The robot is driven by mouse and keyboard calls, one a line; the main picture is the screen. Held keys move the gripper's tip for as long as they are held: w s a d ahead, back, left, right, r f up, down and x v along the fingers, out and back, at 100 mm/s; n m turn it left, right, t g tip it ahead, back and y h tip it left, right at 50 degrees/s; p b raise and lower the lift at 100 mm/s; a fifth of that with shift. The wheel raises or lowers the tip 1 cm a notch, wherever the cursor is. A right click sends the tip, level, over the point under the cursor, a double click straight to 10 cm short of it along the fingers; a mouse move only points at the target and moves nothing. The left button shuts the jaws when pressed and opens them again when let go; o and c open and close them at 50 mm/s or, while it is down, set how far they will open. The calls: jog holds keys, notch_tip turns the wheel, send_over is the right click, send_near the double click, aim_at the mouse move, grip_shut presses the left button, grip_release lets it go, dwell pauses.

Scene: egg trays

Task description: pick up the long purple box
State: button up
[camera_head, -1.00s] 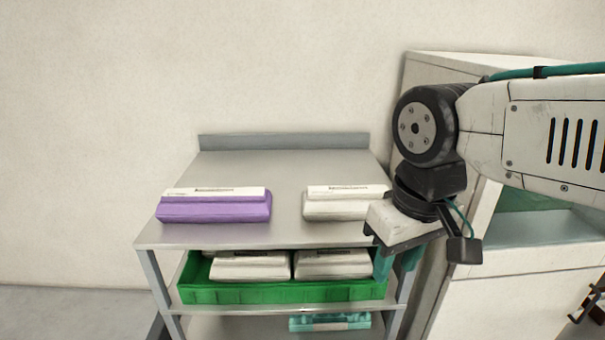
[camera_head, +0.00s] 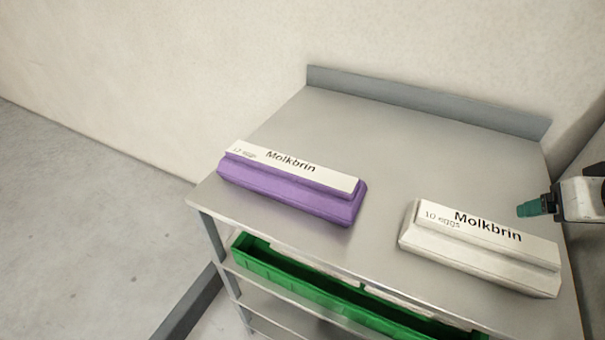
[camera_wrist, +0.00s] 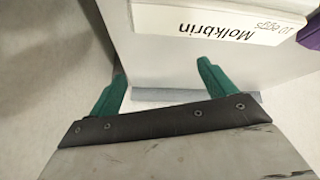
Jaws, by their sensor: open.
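The long purple box (camera_head: 290,190) lies on the left part of the grey table top, near its front edge. Its white lid label reads "Molkbrin" and 12 eggs. In the wrist view only a purple corner (camera_wrist: 311,32) shows at the right edge. My gripper (camera_wrist: 160,80) is open and empty, its two green fingers apart. In the head view my gripper (camera_head: 530,209) is at the right edge, partly cut off, above or beside the white box and well to the right of the purple box.
A white box (camera_head: 480,250) marked 10 eggs lies on the right of the table top (camera_head: 390,150). A raised lip (camera_head: 420,102) runs along the back. A green crate (camera_head: 310,285) sits on the shelf below. The table top between the boxes and behind them is clear.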

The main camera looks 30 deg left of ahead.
jog(key=w+a+f+n+t+y, duration=0.1)
jog(key=a+n+y, duration=0.1)
jog(key=a, duration=0.6)
jog(key=w+a+f+n+y, duration=0.1)
jog(key=w+a+n+y, duration=0.1)
jog(key=a, duration=0.5)
jog(key=n+g+y, duration=0.4)
jog(key=n+y, duration=0.2)
jog(key=y, duration=0.2)
send_near(292, 165)
jog(key=shift+a+f, duration=0.35)
jog(key=shift+a, duration=0.2)
jog(key=x, duration=0.7)
jog(key=shift+w+a+r, duration=0.1)
jog(key=shift+c, duration=0.3)
jog(key=c, duration=1.6)
